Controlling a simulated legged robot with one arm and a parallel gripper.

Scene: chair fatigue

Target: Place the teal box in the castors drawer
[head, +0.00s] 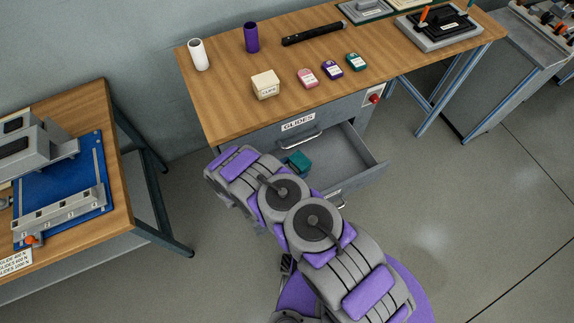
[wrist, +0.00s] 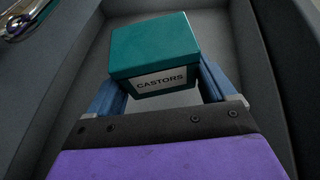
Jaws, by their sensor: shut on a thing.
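The teal box (wrist: 155,45) has a white label reading "CASTORS" and sits between the two fingers of my gripper (wrist: 158,92) in the wrist view. My gripper is shut on it. The grey drawer walls rise around it. In the head view the teal box (head: 298,162) shows inside the open drawer (head: 345,160), at its left side. This drawer is below a shut one labelled "GLIDES" (head: 298,122). My arm hides the fingers and part of the open drawer in the head view. I cannot tell whether the box touches the drawer floor.
The wooden bench top (head: 235,110) holds a cream box (head: 265,84), pink (head: 308,78), purple (head: 332,69) and teal (head: 356,62) small items, and two cylinders. The right part of the open drawer is empty. Another bench (head: 118,150) stands at left.

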